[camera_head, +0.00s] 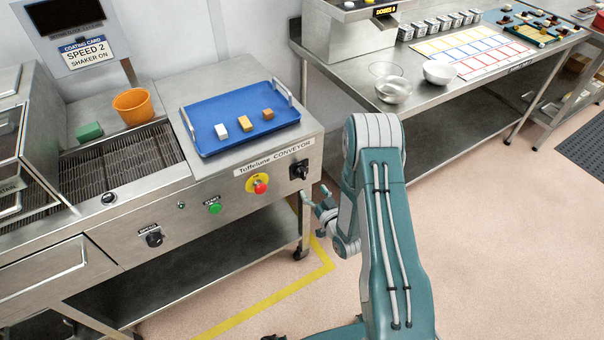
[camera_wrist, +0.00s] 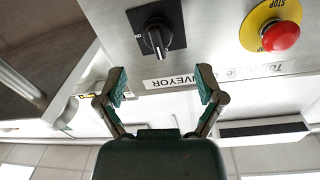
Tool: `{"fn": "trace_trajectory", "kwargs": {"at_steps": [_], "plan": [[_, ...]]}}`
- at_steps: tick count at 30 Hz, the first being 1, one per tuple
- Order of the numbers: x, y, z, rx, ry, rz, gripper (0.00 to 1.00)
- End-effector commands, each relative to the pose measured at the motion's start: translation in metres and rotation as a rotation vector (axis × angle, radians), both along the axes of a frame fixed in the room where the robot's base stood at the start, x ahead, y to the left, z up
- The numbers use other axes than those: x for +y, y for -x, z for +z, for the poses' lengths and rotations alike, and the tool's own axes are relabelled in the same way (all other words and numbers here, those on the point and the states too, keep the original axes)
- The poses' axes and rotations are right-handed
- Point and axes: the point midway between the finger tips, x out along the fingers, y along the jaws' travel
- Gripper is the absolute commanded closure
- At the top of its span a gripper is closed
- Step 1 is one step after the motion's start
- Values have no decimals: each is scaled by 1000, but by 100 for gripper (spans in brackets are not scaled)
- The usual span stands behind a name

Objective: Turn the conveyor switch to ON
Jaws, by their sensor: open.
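The conveyor switch (camera_head: 299,170) is a black rotary knob on a black square plate at the right end of the conveyor's front panel. In the wrist view the switch (camera_wrist: 157,38) is at the upper middle, and its ridge points roughly down the picture. Its position marks are too small to read surely. My gripper (camera_head: 322,203) is in front of the panel's right end, a little below and right of the switch. In the wrist view my gripper (camera_wrist: 160,84) is open and empty, its two fingertips apart, with the knob beyond them and not between them.
A red stop button on a yellow disc (camera_head: 259,186) sits left of the switch, and a green button (camera_head: 214,208) and another black knob (camera_head: 153,238) lie further left. A steel table (camera_head: 440,95) stands right.

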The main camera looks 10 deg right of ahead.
Motion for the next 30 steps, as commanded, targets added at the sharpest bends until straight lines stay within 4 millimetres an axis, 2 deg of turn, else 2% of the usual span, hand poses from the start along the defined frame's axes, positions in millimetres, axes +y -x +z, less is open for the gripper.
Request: {"fn": "trace_trajectory", "kwargs": {"at_steps": [6,12,23,24,26,27,29,30], "plan": [[10,-40,0,-3,0,2,13],[16,-66,0,0,1,0,13],[18,-73,0,1,-1,-1,13],[18,-73,0,1,-1,-1,22],[18,-73,0,1,-1,-1,49],[18,-73,0,1,0,-1,67],[18,-73,0,0,0,-1,93],[18,-73,0,0,0,-1,95]]}}
